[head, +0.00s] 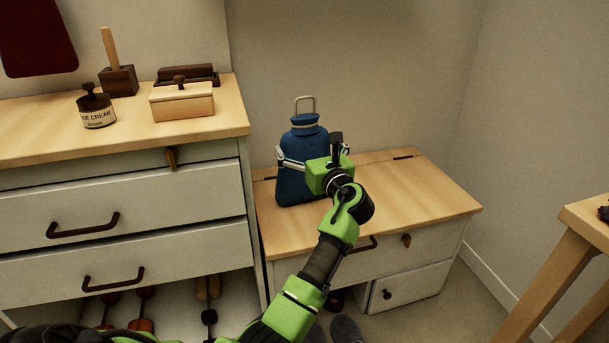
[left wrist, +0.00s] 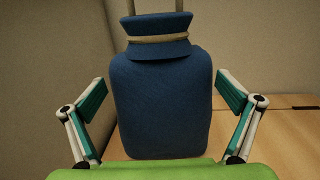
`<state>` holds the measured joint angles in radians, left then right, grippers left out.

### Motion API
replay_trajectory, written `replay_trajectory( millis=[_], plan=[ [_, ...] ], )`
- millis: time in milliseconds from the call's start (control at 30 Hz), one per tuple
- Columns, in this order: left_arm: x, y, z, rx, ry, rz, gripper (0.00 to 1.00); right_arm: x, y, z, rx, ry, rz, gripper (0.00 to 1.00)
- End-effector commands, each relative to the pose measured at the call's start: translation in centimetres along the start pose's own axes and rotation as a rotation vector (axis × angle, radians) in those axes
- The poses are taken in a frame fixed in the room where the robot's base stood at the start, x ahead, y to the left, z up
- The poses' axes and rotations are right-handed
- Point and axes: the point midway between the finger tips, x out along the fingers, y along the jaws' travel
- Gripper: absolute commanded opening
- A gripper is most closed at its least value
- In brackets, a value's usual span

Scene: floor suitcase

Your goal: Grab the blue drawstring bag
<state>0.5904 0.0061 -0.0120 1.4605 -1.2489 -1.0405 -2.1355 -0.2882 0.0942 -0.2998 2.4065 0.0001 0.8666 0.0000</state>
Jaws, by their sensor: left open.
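The blue drawstring bag (head: 298,183) stands upright on the low wooden-topped bench (head: 427,198), with a tan band round its neck and a loop above it. In the left wrist view the bag (left wrist: 162,105) fills the middle, between the open fingers. My left gripper (head: 312,157) is at the bag, with one finger showing on each side of it. In the wrist view the fingers (left wrist: 162,105) stand apart from the bag, with small gaps on both sides. The gripper's green body hides part of the bag's right side in the head view. My right gripper is not in view.
A taller drawer cabinet (head: 150,215) stands left of the bench, holding a shoe cream jar (head: 97,112), a wooden box (head: 182,103) and brushes. Walls close in behind and to the right. A wooden table (head: 565,250) is at the right edge. The bench's right part is clear.

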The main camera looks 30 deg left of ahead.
Motion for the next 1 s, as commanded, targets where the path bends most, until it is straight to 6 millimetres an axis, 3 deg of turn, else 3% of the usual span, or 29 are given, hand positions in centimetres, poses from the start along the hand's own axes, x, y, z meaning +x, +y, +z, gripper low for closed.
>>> replay_trajectory(
  millis=[267,500,767,867,967,1000],
  plan=[
    [0.5,0.0,0.0,0.0,0.002,-0.001,1.0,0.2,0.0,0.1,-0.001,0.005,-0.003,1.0],
    [0.5,0.0,0.0,0.0,0.002,-0.001,0.4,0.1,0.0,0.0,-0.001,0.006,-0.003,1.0],
    [0.5,0.0,0.5,-0.002,-0.003,-0.001,0.4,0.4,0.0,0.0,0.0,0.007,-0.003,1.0],
    [0.5,0.0,1.6,-0.003,-0.004,-0.001,0.4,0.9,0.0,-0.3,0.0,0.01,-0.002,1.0],
    [0.4,0.0,3.6,-0.005,-0.006,-0.001,0.4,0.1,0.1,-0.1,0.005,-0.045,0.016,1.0],
    [0.4,0.0,4.6,-0.004,-0.007,-0.001,0.4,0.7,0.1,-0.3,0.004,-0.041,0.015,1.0]
  ],
)
